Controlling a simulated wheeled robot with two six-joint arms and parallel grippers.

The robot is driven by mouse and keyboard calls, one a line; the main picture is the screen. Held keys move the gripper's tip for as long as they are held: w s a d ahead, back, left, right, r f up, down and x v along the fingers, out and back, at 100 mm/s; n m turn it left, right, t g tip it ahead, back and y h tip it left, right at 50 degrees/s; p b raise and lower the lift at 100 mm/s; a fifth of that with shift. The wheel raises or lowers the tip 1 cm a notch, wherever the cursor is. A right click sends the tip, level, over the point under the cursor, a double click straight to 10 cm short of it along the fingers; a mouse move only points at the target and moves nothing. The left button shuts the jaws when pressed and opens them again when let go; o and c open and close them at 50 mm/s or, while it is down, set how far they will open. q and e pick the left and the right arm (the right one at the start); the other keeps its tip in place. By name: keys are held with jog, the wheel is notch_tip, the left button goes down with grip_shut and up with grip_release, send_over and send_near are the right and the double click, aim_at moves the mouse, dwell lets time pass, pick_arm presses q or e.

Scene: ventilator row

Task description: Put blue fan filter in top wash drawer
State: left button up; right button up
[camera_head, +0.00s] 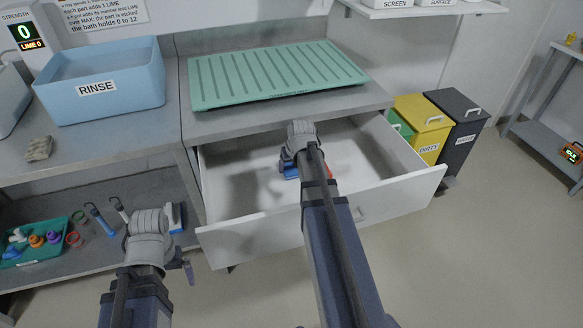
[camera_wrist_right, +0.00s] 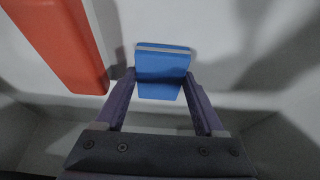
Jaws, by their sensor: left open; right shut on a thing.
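The blue fan filter (camera_wrist_right: 163,72) is a small blue block with a pale edge, between the fingers of my right gripper (camera_wrist_right: 163,88). In the head view its blue side (camera_head: 290,171) shows inside the open drawer (camera_head: 325,222) under the counter. My right gripper (camera_head: 298,165) is shut on it, inside the drawer walls; my arm partly hides it. Whether the filter touches the drawer floor I cannot tell. My left gripper (camera_head: 178,264) is open and empty, left of the drawer front; its fingers are mostly hidden by the wrist.
A red-orange block (camera_wrist_right: 65,45) lies left of the filter in the wrist view. A green ribbed mat (camera_head: 275,75) and a blue RINSE tub (camera_head: 103,82) stand on the counter. A teal tray (camera_head: 35,250) of small parts is on the lower shelf. Yellow (camera_head: 420,125) and dark bins (camera_head: 458,120) stand right.

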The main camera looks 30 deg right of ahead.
jog(key=shift+f, duration=0.25)
jog(key=o, duration=1.3)
jog(key=shift+r, duration=0.1)
jog(key=shift+r, duration=0.25)
jog(key=p+v, duration=1.1)
jog(key=shift+s+a+r, duration=0.1)
jog(key=shift+s+r, duration=0.15)
jog(key=shift+r, duration=0.1)
